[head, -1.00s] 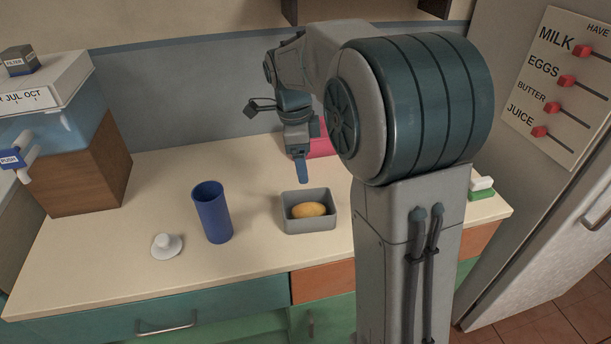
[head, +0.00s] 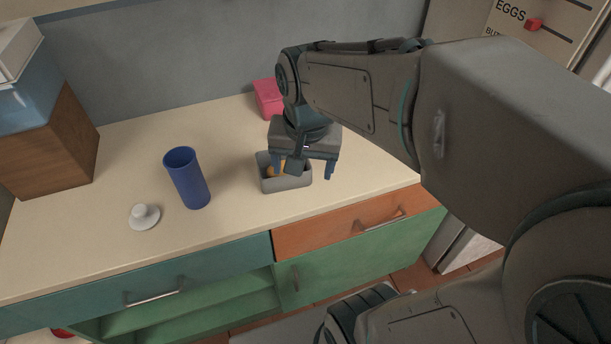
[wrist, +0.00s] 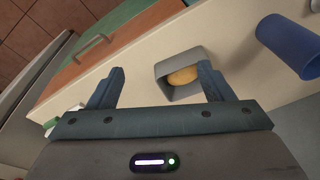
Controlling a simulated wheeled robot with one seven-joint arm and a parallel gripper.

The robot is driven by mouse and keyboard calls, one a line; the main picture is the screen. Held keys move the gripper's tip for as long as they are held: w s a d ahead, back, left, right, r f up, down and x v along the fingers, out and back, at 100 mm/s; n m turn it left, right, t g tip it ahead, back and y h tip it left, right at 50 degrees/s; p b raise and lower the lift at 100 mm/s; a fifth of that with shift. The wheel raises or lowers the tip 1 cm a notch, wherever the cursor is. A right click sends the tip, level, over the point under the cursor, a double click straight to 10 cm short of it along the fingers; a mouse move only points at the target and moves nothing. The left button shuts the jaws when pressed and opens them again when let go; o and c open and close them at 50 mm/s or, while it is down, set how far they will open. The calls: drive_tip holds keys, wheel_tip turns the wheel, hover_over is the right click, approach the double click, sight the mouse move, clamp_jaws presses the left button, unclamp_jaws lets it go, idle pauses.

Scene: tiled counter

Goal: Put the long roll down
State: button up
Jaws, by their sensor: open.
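The long roll (head: 271,171), a golden-yellow rounded loaf, lies in the small grey open box (head: 287,186) on the counter. In the head view my gripper partly hides it. In the wrist view the roll (wrist: 183,76) shows inside the grey box (wrist: 177,58), beside one finger. My gripper (head: 303,170) is open, fingers pointing down, over the right part of the box.
A tall blue cup (head: 188,180) stands left of the box, with a white knobbed lid (head: 144,216) beside it. A pink box (head: 268,98) is at the back. A wooden block (head: 55,150) stands far left. The counter (head: 225,228) in front is clear.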

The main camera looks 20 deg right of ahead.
drive_tip(key=s+n, duration=0.1)
drive_tip(key=s+f+n, duration=0.1)
drive_tip(key=s+n, duration=0.1)
drive_tip(key=s+f+n, duration=0.1)
drive_tip(key=n, duration=0.1)
drive_tip(key=shift+s+f+t, duration=0.25)
drive_tip(key=shift+s+t, duration=0.15)
